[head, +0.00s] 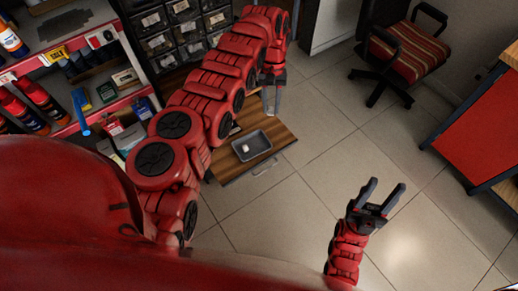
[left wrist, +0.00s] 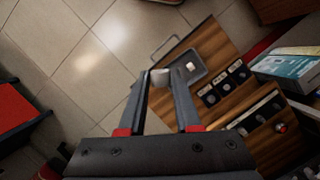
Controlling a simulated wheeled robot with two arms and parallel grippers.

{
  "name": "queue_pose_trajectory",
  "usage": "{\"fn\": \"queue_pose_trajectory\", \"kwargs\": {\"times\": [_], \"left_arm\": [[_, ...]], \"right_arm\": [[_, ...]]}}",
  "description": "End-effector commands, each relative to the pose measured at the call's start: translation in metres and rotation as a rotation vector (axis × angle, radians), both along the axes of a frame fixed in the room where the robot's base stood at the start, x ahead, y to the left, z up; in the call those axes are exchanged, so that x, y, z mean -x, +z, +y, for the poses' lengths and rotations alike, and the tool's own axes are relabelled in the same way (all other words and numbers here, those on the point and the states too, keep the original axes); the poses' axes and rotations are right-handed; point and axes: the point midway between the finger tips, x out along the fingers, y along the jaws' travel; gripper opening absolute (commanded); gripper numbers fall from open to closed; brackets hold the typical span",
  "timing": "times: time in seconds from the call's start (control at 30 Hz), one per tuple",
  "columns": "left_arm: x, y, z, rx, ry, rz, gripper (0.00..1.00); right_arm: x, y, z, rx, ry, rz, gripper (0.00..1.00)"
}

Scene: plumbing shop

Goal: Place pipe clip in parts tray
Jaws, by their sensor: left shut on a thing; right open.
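My left gripper (head: 271,97) is shut on a small whitish pipe clip (left wrist: 159,77), which shows between the fingertips in the left wrist view. In the head view the held clip cannot be made out. The grey parts tray (head: 257,145) sits on a wooden drawer bottom, below the left gripper in the picture. One small white piece (head: 246,148) lies in the tray, and it also shows in the left wrist view (left wrist: 190,67). The held clip appears apart from that piece. My right gripper (head: 377,199) is open and empty over the floor.
Shelves with bottles and boxes (head: 107,92) stand left. A striped chair (head: 410,52) and red cabinet (head: 485,130) are right. The tiled floor between is clear.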

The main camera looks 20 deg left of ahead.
Motion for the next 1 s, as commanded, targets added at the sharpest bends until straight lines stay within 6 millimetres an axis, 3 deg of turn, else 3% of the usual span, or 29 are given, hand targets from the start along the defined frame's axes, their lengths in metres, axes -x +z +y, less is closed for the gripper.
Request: {"fn": "queue_pose_trajectory", "kwargs": {"times": [1.0], "left_arm": [[-0.008, -0.030, -0.017, -0.003, 0.278, 0.002, 0.00]], "right_arm": [[0.000, -0.011, 0.000, 0.000, 0.000, 0.000, 0.50]]}}
